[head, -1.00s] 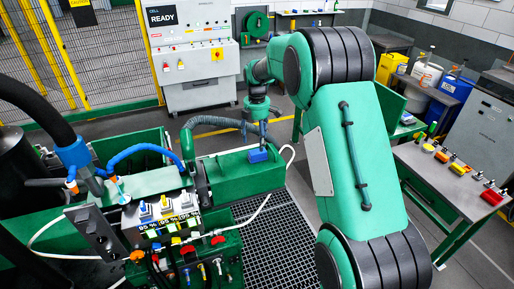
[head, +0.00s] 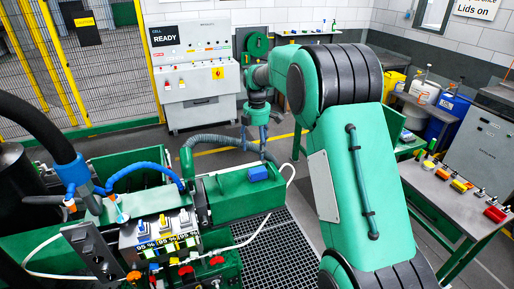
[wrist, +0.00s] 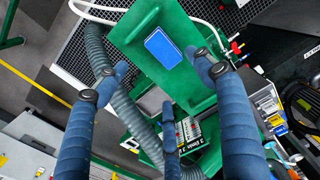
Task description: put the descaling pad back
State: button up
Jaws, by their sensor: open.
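The blue rectangular pad, which I take as the descaling pad (head: 258,173), lies flat on a green box top (head: 228,187) in the head view. The wrist view shows the pad (wrist: 163,47) on the same green panel (wrist: 137,35), with its whole face visible. My gripper (head: 262,148) points down just above and behind the pad in the head view. In the wrist view my gripper (wrist: 163,76) has its blue-sleeved fingers spread wide, with nothing between them. The pad appears beyond the fingertips, apart from them.
A grey ribbed hose (wrist: 108,85) runs close beside my fingers. A white cable (head: 270,205) loops around the green box. A valve panel (head: 160,230) stands front left, and floor grating (head: 262,245) lies in front. A tool bench (head: 455,195) is at right.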

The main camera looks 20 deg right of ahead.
jog(key=shift+r, duration=0.1)
jog(key=s+a+r+m+t, duration=0.1)
jog(key=s+a+r+m, duration=0.25)
jog(key=s+r, duration=0.65)
jog(key=s+a+r+m+t, duration=0.25)
jog(key=s+r+m, duration=0.3)
jog(key=s, duration=0.75)
jog(key=s+a+f+m+t, duration=0.1)
jog(key=s+m, duration=0.3)
jog(key=s, duration=0.8)
jog(key=s+a+f+m+t, duration=0.1)
jog(key=s+m, duration=0.4)
jog(key=s, duration=0.8)
jog(key=a+f, duration=0.1)
jog(key=a, duration=0.1)
jog(key=shift+a, duration=0.3)
jog(key=shift+s, duration=0.1)
notch_tip(320, 180, down, 14)
jog(key=b, duration=1.3)
jog(key=shift+r+b, duration=0.2)
jog(key=shift+b, duration=0.15)
